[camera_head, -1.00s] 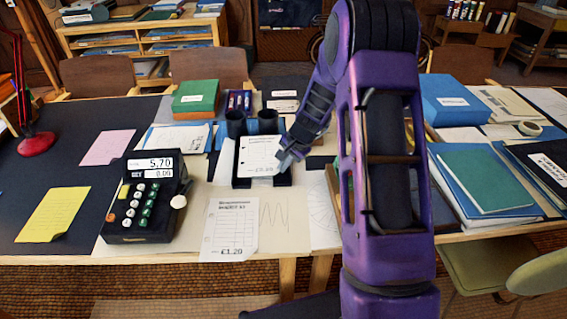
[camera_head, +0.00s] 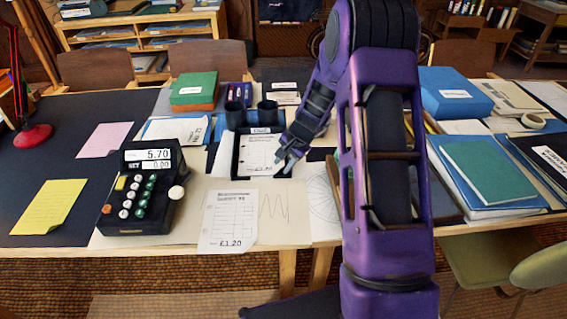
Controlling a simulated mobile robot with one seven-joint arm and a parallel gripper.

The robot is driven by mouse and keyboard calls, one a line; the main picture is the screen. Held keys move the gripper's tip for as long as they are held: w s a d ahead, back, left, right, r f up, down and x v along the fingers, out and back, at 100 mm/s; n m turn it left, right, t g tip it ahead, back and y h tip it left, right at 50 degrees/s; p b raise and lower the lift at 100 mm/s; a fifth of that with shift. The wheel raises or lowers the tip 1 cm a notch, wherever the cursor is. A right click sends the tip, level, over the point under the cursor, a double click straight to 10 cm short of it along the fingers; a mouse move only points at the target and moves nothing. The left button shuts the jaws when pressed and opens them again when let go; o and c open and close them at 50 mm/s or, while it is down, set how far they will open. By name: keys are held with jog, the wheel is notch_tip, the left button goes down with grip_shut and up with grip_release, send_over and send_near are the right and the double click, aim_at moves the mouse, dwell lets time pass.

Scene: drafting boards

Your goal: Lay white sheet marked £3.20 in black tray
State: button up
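The white sheet (camera_head: 259,155), whose price mark looks like £3.20 though it is small, lies flat within the black tray (camera_head: 237,168) at mid-table. My gripper (camera_head: 284,162) is at the right edge of the sheet, low over the tray's right side. Its pale fingertips look parted, with nothing clearly between them. I cannot tell whether a fingertip still touches the sheet. A second white sheet, marked £1.20 (camera_head: 228,222), lies on the table in front of the tray.
A black price machine (camera_head: 140,190) stands left of the tray. Two dark cups (camera_head: 267,113) stand behind it. Yellow (camera_head: 48,207) and pink (camera_head: 105,139) papers lie at left. Blue and green folders (camera_head: 487,171) are stacked at right, beyond my purple arm.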

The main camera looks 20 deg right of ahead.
jog(key=p+v, duration=0.2)
jog(key=v, duration=1.5)
jog(key=shift+r, duration=0.2)
